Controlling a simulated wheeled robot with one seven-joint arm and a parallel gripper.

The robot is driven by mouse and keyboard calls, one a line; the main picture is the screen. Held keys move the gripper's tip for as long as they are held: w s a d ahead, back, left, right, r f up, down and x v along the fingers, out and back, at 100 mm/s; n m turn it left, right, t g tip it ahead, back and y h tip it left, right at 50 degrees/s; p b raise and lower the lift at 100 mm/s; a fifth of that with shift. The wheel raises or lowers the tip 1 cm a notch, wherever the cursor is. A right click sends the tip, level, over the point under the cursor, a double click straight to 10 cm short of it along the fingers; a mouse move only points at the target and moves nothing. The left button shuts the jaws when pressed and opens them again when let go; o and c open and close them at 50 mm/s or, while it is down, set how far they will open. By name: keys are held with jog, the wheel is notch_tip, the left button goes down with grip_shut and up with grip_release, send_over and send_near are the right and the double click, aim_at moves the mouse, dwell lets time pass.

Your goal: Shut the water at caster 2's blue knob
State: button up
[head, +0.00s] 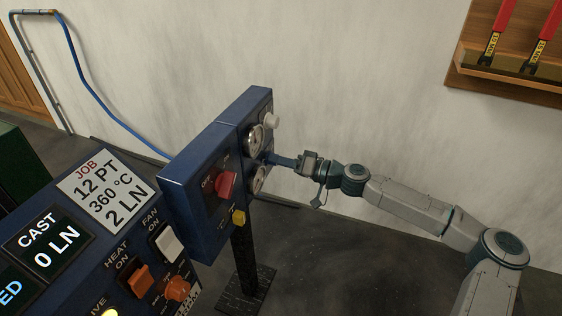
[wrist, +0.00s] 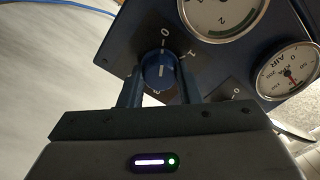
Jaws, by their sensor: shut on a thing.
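A round blue knob (wrist: 159,68) sits on a dark scale plate on the blue panel, with a 0 above it and other figures around it. My gripper (wrist: 160,86) is shut on this knob, one finger on each side of it. In the head view my gripper (head: 277,160) reaches the panel's right face from the right, and the knob is hidden there. The pale mark on the knob is too small to read surely. I cannot read a caster number.
The blue panel (head: 194,184) stands on a dark post and carries a red knob (head: 226,184), a yellow knob (head: 238,217), gauges (head: 254,139) and a white knob (head: 272,122). An AIR gauge (wrist: 287,72) is right of my fingers. A console (head: 45,202) is front left.

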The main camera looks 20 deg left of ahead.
jog(key=o, duration=1)
jog(key=shift+c, duration=0.2)
jog(key=s+d+p, duration=0.1)
jog(key=d+p, duration=0.2)
jog(key=d, duration=1)
jog(key=shift+d+p, duration=0.3)
jog(key=shift+d, duration=0.1)
